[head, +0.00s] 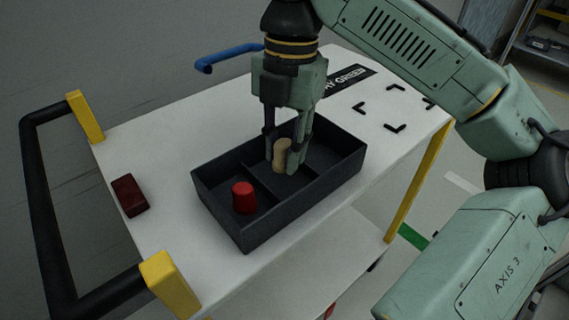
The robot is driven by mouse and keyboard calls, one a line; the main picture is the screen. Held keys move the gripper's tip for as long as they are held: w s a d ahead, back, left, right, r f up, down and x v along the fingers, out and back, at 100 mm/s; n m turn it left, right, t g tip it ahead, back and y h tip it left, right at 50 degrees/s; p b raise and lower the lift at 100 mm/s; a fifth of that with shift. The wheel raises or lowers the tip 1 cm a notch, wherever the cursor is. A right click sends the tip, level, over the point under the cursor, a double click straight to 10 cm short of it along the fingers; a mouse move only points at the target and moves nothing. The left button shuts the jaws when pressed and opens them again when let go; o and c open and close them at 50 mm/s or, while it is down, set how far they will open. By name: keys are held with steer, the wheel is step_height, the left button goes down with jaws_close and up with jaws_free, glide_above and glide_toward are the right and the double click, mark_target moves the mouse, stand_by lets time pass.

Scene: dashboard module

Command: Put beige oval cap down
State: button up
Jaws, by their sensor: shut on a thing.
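The beige oval cap (281,155) is upright between the fingers of my gripper (283,162). My gripper points down into the dark divided tray (218,212) and is shut on the cap. The cap is inside the tray's outline, near the middle divider. I cannot tell whether its base touches the tray floor. A red cap (244,197) stands in the tray's near-left compartment. The fingers partly hide the cap and the compartment behind it.
The tray sits on a white cart top (160,165). A dark red block (129,195) lies to its left. A blue handle (230,57) is at the far edge. Black corner marks (395,108) frame clear space at the right. A black rail with yellow ends bounds the left.

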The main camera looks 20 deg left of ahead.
mark_target(284, 164)
steer(key=shift+f, duration=1.8)
steer(key=shift+f, duration=0.1)
steer(key=o, duration=0.9)
steer(key=shift+o, duration=0.2)
step_height(284, 164, up, 12)
steer(key=w+p, duration=0.1)
steer(key=p, duration=0.1)
steer(key=shift+w+d, duration=0.15)
steer(key=shift+w, duration=0.1)
